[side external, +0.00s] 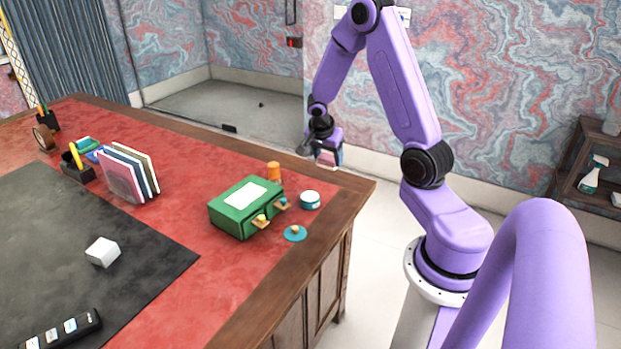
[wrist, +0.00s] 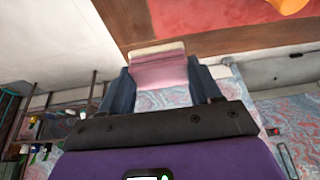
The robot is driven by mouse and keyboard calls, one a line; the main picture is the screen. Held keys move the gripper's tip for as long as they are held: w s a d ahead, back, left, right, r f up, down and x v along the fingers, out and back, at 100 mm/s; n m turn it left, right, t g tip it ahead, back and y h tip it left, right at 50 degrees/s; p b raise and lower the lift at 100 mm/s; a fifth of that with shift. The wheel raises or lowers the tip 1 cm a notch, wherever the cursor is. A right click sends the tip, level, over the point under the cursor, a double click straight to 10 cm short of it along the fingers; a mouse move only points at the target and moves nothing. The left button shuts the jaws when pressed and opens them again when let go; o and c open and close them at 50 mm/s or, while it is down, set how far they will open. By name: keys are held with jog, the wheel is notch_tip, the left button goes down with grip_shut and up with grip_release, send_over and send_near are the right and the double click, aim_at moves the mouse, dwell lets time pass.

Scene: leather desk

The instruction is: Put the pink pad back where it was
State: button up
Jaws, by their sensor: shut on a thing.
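The pink pad (wrist: 160,72) is held between the two fingers of my gripper (wrist: 161,82), with a pale edge at its far end. In the side external view my gripper (side external: 321,155) is in the air near the far right part of the desk (side external: 345,182), by its wooden edge. There the pad is small and mostly hidden by the gripper. Below and to the left, a green box (side external: 232,217) with small drawers stands on the red leather, a pale sheet on its top. The drawers look partly pulled out, with yellow bits at their fronts.
Upright books (side external: 128,175) and a pen holder (side external: 77,170) are farther left. A white cube (side external: 103,252) lies on the dark mat (side external: 50,220).

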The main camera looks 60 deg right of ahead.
jog(key=shift+d+f, duration=0.15)
jog(key=shift+d, duration=0.15)
jog(key=w+d+f, duration=0.2)
jog(key=w+f, duration=0.1)
jog(key=w+d+f, duration=0.3)
jog(key=w, duration=0.1)
jog(key=w+d+f, duration=0.2)
jog(key=w+f, duration=0.1)
jog(key=shift+w+d, duration=0.2)
jog(key=shift+d, duration=0.05)
jog(key=shift+w+d+f, duration=0.2)
jog(key=shift+w+f, duration=0.1)
jog(key=shift+f, duration=1.6)
jog(key=shift+f, duration=0.15)
jog(key=o, duration=0.9)
jog(key=shift+o, duration=0.2)
